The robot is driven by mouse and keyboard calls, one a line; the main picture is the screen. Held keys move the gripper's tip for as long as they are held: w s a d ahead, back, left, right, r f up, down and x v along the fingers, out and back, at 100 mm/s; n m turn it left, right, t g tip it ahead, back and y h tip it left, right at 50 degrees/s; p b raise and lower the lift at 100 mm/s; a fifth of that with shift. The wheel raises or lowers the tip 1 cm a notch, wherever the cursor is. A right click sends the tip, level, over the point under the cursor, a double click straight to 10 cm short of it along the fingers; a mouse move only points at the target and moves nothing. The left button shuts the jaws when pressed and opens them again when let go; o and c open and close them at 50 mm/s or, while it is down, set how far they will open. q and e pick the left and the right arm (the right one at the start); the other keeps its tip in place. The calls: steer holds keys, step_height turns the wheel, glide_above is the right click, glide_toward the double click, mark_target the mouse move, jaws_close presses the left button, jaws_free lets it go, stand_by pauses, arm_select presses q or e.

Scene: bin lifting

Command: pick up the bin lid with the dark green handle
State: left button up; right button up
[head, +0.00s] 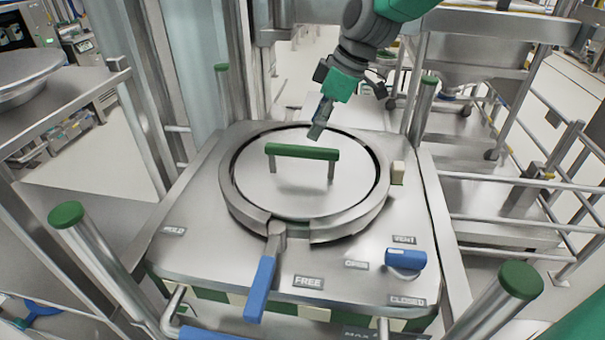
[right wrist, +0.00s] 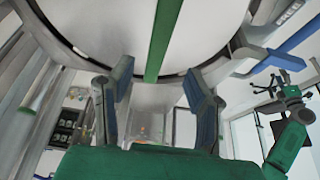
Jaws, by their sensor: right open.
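The bin lid (head: 312,195) is a round grey metal plate inside a ring on top of the bin. Its dark green handle (head: 302,152) is a raised bar on two grey posts, and the lid lies flat. My right gripper (head: 317,130) is just above and behind the right end of the handle, apart from it. In the right wrist view its two fingers (right wrist: 158,70) are spread, with the green handle (right wrist: 160,38) lined up between them in the picture. Nothing is held. My left gripper is not in view.
A blue lever (head: 262,285) sticks out from the ring at the front, by a FREE label. A blue vent knob (head: 405,260) is at the front right. Green-capped posts (head: 520,280) stand around the bin. Metal rails (head: 510,220) run along the right.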

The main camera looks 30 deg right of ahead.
mark_target(300, 148)
steer(key=x, duration=0.3)
steer(key=shift+w+a+r, duration=0.1)
steer(key=shift+a, duration=0.05)
steer(key=shift+f, duration=0.25)
steer(key=f, duration=0.2)
steer(key=w+f+p, duration=0.1)
steer(key=f, duration=0.1)
steer(key=shift+w+a+f, duration=0.1)
steer(key=shift+w, duration=0.1)
steer(key=shift+a+f, duration=0.1)
steer(key=shift+a, duration=0.15)
steer(key=shift+s+a, duration=0.1)
steer(key=shift+a, duration=0.55)
steer(key=shift+d+f, duration=0.1)
steer(key=shift+d, duration=0.4)
steer(key=shift+d+f, duration=0.1)
steer(key=shift+d, duration=0.15)
steer(key=shift+a, duration=0.3)
steer(key=c, duration=0.3)
steer(key=shift+a, duration=0.25)
jaws_close()
steer(key=shift+w+r, duration=0.2)
steer(key=shift+r, duration=0.05)
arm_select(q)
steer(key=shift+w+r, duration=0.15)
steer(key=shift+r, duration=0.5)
arm_select(e)
steer(key=shift+d, duration=0.15)
